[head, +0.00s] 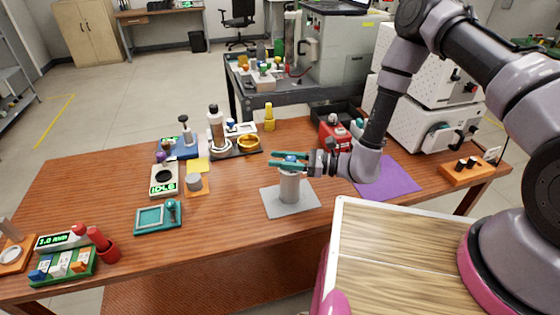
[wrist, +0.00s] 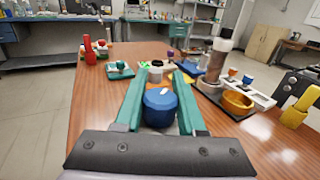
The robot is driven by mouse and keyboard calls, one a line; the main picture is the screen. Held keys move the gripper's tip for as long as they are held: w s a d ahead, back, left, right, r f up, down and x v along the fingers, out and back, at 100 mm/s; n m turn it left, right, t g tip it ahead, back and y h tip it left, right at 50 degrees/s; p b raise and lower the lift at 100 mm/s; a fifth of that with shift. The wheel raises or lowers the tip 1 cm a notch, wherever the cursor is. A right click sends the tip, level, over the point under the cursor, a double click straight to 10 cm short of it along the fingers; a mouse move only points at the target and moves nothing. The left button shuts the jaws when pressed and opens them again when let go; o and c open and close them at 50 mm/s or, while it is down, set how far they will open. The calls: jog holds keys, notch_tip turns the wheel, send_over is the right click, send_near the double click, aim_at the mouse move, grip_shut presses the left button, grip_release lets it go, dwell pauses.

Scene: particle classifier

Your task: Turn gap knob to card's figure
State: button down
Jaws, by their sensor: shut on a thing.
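The particle classifier is a light grey cylinder (head: 290,187) standing upright on a grey square base plate (head: 308,200). Its gap knob is a blue round knob (wrist: 160,106) on top, with a small white mark on it. My gripper (head: 287,161) comes in level from the right, and its two teal fingers are shut on the knob, one on each side. In the head view the fingers hide most of the knob. I cannot pick out the card with certainty; a yellow card (head: 197,164) lies on the table to the left, its writing too small to read.
A display reading IDLE (head: 163,188), a teal tray (head: 158,217) and a green rack (head: 62,267) stand to the left. A tall bottle (head: 216,130) and a gold bowl (head: 249,143) are behind. A red device (head: 333,133) and purple mat (head: 388,178) lie right. The front-middle table is clear.

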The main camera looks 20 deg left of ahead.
jog(key=shift+w+m+t+h, duration=0.15)
jog(key=shift+w+m+t, duration=0.1)
jog(key=shift+m+t, duration=1.05)
jog(key=shift+w+m+t+h, duration=0.2)
jog(key=shift+m+t, duration=0.6)
jog(key=shift+t, duration=1)
jog(key=shift+w, duration=0.1)
jog(key=c, duration=0.5)
grip_release()
jog(key=shift+d, duration=0.1)
jog(key=v, duration=1)
jog(key=shift+s+d, duration=0.25)
